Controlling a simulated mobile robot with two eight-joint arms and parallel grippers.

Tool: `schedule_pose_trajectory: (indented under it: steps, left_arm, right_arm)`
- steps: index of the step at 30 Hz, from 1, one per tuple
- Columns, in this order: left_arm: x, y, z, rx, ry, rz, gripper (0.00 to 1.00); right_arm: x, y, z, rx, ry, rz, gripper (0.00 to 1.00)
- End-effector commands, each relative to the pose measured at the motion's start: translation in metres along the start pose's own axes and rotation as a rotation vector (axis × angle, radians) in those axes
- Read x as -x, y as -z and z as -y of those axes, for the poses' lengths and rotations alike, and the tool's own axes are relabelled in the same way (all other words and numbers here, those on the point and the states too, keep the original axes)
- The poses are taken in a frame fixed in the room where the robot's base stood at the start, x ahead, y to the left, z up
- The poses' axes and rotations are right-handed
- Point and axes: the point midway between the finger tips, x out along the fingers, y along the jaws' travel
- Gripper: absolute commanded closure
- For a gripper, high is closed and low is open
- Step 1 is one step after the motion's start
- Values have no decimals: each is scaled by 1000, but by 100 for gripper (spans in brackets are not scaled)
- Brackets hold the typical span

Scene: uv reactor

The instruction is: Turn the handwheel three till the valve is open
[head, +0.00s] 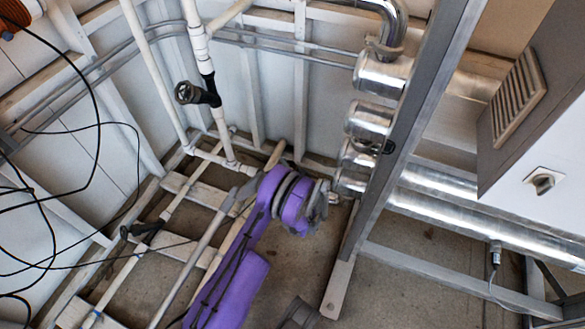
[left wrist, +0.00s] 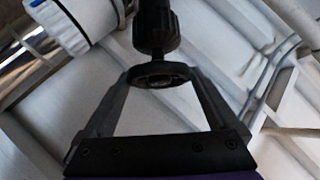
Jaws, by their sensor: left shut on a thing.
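In the left wrist view a black round handwheel (left wrist: 146,73) sits between the fingers of my left gripper (left wrist: 163,76). The fingers are shut on its rim from both sides. A ribbed black stem (left wrist: 157,30) runs up from the wheel. In the head view my purple left arm reaches up from the bottom, and its grey gripper (head: 325,196) is beside the lower silver pipes. The held wheel cannot be made out there. Another black valve wheel (head: 186,93) is on the white upright pipe, and a dark valve (head: 140,229) is on the low pipe. I see no number on any wheel. My right gripper is not in view.
Large silver pipes (head: 440,197) run to the right behind a grey steel post (head: 407,125). A grey cabinet (head: 530,120) hangs at the right. Black cables (head: 95,125) loop at the left. Bare floor (head: 420,245) shows at the lower right.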

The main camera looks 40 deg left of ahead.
Motion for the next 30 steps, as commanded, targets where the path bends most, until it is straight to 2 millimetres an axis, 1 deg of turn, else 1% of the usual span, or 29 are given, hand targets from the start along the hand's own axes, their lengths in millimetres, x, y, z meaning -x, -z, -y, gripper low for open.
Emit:
schedule_pose_trajectory:
  steps: [6, 15, 21, 30]
  left_arm:
    - [0, 0, -1, 141, 140, 1, 62]
    - [0, -1, 0, 298, 295, 3, 62]
    - [1, -1, 1, 360, 357, 4, 62]
    - [1, -1, 1, 396, 391, 4, 62]
  right_arm:
    - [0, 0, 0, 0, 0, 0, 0]
    - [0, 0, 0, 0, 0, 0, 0]
    - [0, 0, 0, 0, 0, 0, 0]
    - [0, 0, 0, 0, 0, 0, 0]
